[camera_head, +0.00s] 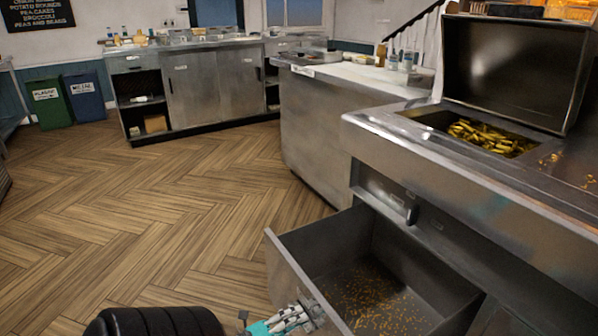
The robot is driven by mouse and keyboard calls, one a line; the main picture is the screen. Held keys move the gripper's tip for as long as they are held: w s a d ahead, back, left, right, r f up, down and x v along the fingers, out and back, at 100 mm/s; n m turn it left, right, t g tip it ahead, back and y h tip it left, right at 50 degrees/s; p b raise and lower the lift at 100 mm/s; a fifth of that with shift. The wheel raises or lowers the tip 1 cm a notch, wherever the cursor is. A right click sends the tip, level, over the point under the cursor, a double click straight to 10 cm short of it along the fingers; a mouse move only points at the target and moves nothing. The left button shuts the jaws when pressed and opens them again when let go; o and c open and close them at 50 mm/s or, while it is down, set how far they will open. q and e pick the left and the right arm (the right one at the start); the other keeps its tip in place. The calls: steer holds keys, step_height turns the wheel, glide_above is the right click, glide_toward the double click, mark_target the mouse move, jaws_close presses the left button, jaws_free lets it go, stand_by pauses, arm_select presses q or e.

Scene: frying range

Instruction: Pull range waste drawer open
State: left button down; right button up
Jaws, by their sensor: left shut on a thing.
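The range waste drawer (375,262) is pulled out from the steel frying range (470,185). Its inside shows, with orange-brown crumbs scattered over the floor of it. My left gripper (312,312) is at the outer side of the drawer's front panel (287,268), near the bottom edge of the view. It is shut on the drawer's front, most likely its handle, which the gripper and the panel hide. My right gripper is not in view.
Chips lie in the range's open fryer well (490,137) under a raised lid (515,65). A counter (320,125) adjoins the range. Green (48,103) and blue (84,97) bins stand far left. The wooden floor (150,200) left of the drawer is clear.

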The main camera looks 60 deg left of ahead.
arm_select(q)
steer(key=shift+d+f, duration=0.1)
steer(key=c, duration=1.3)
jaws_free()
steer(key=shift+s, duration=0.1)
steer(key=s, duration=0.8)
steer(key=s+a, duration=0.1)
steer(key=s, duration=0.2)
steer(key=shift+s, duration=0.4)
